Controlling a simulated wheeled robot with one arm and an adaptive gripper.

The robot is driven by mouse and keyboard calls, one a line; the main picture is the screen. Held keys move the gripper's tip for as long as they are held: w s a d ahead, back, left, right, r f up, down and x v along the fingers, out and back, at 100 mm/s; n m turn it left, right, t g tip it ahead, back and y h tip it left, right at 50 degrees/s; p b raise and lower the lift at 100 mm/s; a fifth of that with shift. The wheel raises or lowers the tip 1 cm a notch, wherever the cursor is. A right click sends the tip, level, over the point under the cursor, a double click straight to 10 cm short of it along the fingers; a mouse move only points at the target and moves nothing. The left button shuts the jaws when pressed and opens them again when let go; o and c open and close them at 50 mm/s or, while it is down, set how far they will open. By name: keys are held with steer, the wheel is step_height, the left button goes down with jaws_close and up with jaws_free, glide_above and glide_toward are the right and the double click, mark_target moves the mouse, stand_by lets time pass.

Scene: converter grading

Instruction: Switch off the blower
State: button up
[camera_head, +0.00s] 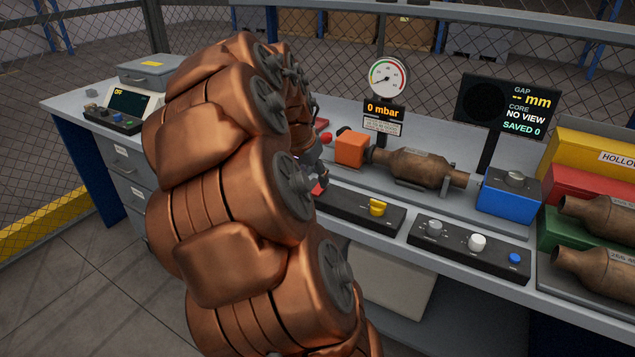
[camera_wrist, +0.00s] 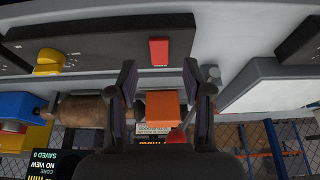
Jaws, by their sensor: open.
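A long black control panel (camera_head: 355,208) lies along the bench front. It carries a yellow knob (camera_head: 377,207) and, to its left, a red switch (camera_head: 317,188) partly hidden by my arm. In the upside-down wrist view the red switch (camera_wrist: 158,52) shows clearly, with the yellow knob (camera_wrist: 49,62) to its left. No readable label marks which one is the blower's. The display (camera_head: 382,110) under a round gauge (camera_head: 388,78) reads 0 mbar. My gripper (camera_wrist: 166,88) is open and empty, its two fingers spread below the red switch in the picture. I cannot tell if it touches anything.
A brown converter (camera_head: 415,167) lies in a fixture beside an orange block (camera_head: 352,148). A second black panel (camera_head: 468,247) has several knobs. A blue box (camera_head: 509,194) and colored bins with converters (camera_head: 595,220) stand right. A small screen (camera_head: 128,103) at left reads OFF.

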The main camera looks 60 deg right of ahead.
mark_target(317, 190)
steer(key=shift+x, duration=2.05)
jaws_close()
